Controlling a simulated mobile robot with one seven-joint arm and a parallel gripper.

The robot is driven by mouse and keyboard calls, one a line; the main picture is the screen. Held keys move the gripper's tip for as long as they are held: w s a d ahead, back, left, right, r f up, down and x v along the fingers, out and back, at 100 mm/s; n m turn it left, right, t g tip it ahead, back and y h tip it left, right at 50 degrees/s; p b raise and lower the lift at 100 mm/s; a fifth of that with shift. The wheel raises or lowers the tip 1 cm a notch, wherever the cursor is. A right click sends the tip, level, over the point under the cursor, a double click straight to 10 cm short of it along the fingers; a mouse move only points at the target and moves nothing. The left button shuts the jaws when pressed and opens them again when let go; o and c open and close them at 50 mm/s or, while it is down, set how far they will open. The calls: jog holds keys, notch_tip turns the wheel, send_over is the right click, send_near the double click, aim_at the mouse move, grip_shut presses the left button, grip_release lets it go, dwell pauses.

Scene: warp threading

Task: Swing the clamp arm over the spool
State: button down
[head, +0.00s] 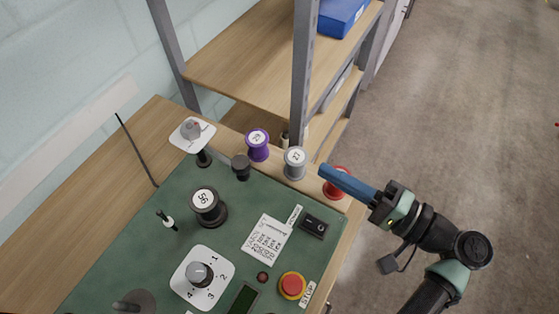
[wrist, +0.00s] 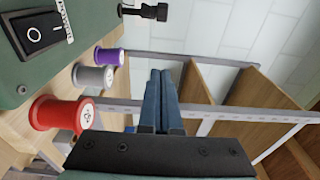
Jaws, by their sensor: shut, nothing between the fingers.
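The dark spool labelled 56 (head: 207,203) stands upright on the green panel (head: 150,255), left of centre. A short black post with a round cap (head: 241,166) stands behind it to the right; it may belong to the clamp, but I cannot clearly make out the clamp arm. A black knobbed part (wrist: 147,12) shows at the top of the wrist view. My gripper (head: 324,171) has long blue fingers, closed together and empty. It is at the panel's right edge, partly in front of the red spool (head: 338,184). The fingers also show in the wrist view (wrist: 161,76).
A purple spool (head: 257,145) and a grey spool (head: 295,163) stand on the wooden ledge. The panel carries a switch (head: 314,226), a stop button (head: 292,286), a numbered dial (head: 199,274) and a thin guide (head: 166,219). Shelving (head: 240,60) rises behind.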

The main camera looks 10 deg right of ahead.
jog(key=w+a+p, duration=0.4)
jog(key=a, duration=0.6)
jog(key=shift+a, duration=0.4)
